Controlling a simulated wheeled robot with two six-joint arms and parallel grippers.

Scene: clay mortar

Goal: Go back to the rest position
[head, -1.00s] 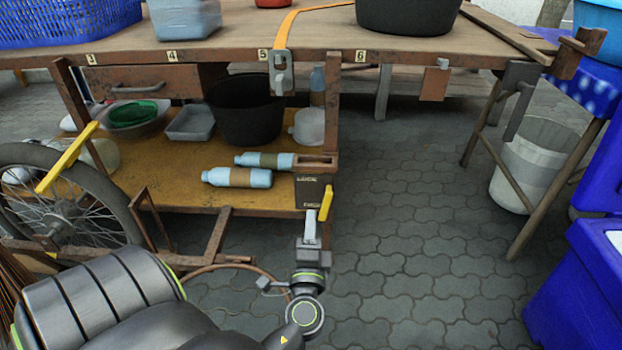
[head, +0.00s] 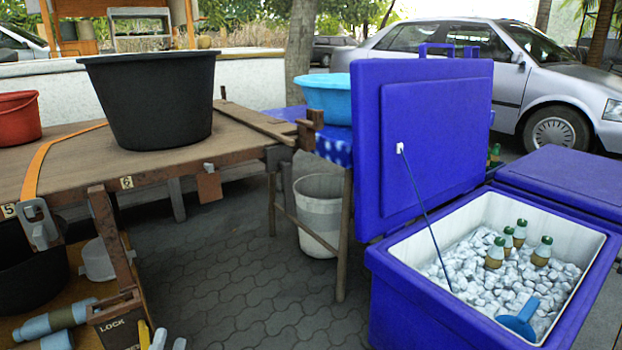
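The tips of my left gripper (head: 168,342) show at the bottom edge of the head view. Two pale fingertips stand apart with a gap between them, and nothing shows in the gap. The rest of the gripper and its arm are cut off by the frame. The tips are just right of a yellow lever (head: 144,335) and a dark box marked LOCK (head: 118,332) on the cart's corner. My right gripper is not in view.
A wooden cart top (head: 60,172) bears a black tub (head: 150,100) and red bucket (head: 18,117). An open blue cooler (head: 430,300) holds ice and several bottles at right. A white bucket (head: 320,215) stands behind. Paved floor between is clear.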

